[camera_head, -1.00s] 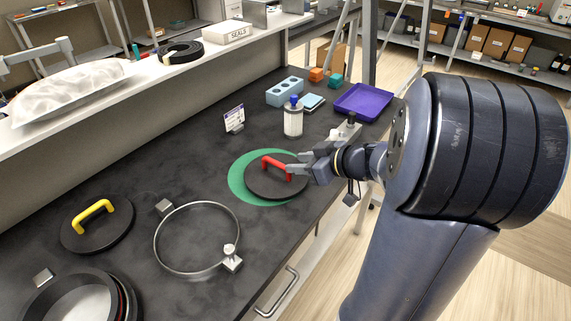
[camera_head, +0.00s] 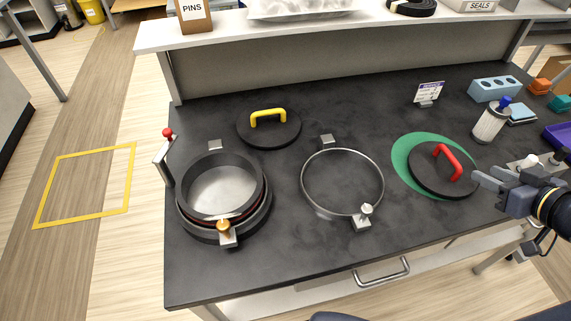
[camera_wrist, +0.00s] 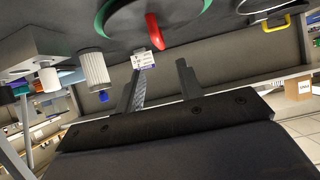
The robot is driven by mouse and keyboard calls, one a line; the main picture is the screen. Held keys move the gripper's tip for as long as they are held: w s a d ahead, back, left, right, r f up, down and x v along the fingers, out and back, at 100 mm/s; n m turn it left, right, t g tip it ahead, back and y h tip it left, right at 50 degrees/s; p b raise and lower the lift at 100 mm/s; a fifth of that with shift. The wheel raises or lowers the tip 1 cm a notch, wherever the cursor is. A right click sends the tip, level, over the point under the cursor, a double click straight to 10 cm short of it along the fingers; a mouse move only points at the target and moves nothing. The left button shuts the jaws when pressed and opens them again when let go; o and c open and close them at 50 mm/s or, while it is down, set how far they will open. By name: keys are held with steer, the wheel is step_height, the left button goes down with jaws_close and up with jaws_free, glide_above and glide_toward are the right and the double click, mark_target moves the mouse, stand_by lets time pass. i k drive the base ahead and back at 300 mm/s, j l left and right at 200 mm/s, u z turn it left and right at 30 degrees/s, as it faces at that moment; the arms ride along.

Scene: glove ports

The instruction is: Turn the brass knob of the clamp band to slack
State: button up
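The brass knob (camera_head: 223,227) sits on a grey block at the front of the clamp band (camera_head: 246,232), which goes around the base of the round port (camera_head: 264,190) at the bench's left. A lever with a red ball (camera_head: 168,133) stands at the port's back left. A loose ring (camera_head: 303,194) with a silver knob (camera_head: 366,209) lies right of the port. My gripper (camera_head: 480,178) is far to the right, beside the black lid with a red handle (camera_head: 448,162). In the wrist view its fingers (camera_wrist: 160,82) are apart with nothing between them.
A lid with a yellow handle (camera_head: 268,118) lies behind the port and ring. The red-handled lid rests on a green disc (camera_head: 404,157). A bottle (camera_head: 489,122), a blue block with holes (camera_head: 495,90) and a sign (camera_head: 429,93) stand at the back right. A raised shelf runs behind.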

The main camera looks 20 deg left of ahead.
mark_target(223, 226)
steer(key=u, duration=1.95)
